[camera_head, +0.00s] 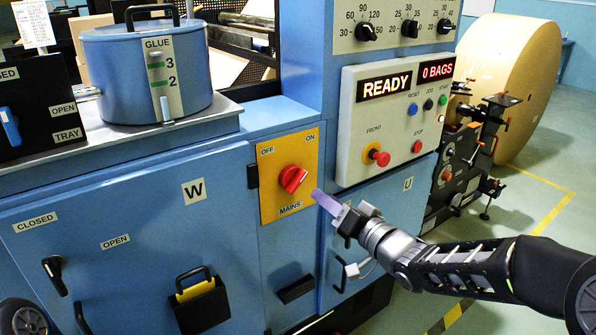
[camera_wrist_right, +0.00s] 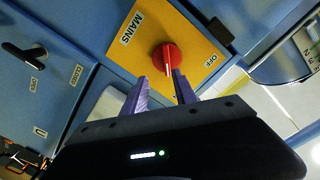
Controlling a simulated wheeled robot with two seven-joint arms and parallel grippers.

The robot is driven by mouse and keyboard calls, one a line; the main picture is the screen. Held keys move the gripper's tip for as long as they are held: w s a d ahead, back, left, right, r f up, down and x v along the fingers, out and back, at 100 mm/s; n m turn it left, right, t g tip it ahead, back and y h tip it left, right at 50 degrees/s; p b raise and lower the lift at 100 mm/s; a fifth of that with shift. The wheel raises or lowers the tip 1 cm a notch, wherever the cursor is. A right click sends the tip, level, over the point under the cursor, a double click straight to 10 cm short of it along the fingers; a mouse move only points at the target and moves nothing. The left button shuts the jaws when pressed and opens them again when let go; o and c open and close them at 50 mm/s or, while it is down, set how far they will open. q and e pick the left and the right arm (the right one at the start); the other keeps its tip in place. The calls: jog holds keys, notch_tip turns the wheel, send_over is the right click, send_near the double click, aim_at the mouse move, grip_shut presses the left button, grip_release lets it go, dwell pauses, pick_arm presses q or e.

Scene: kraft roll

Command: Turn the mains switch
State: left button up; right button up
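The mains switch is a red rotary knob (camera_head: 293,179) on a yellow plate (camera_head: 287,205) marked OFF, ON and MAINS. Its raised grip slants up to the right in the head view. My right gripper (camera_head: 321,197) is at the plate's right edge, a little right of the knob. In the right wrist view its two purple fingers (camera_wrist_right: 162,88) stand apart with nothing between them. The red knob (camera_wrist_right: 166,57) shows just beyond the fingertips, roughly in line with the gap; I see no clear contact. My left gripper is not in view.
A control panel (camera_head: 385,155) with a lit READY display and a red FRONT knob (camera_head: 377,154) is above my right gripper. A blue glue pot (camera_head: 150,75) stands on the left counter. A large kraft roll (camera_head: 515,75) is at the back right.

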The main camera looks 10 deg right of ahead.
aim_at(301, 181)
jog(key=shift+s+a+r+m+y, duration=0.25)
jog(key=shift+a+r+m+y, duration=0.05)
jog(key=shift+r+m+y, duration=0.1)
jog(key=shift+w+a, duration=0.1)
jog(key=p+x, duration=0.1)
jog(key=x, duration=0.6)
jog(key=shift+w, duration=0.3)
grip_shut()
jog(key=shift+f, duration=0.1)
dwell(0.4)
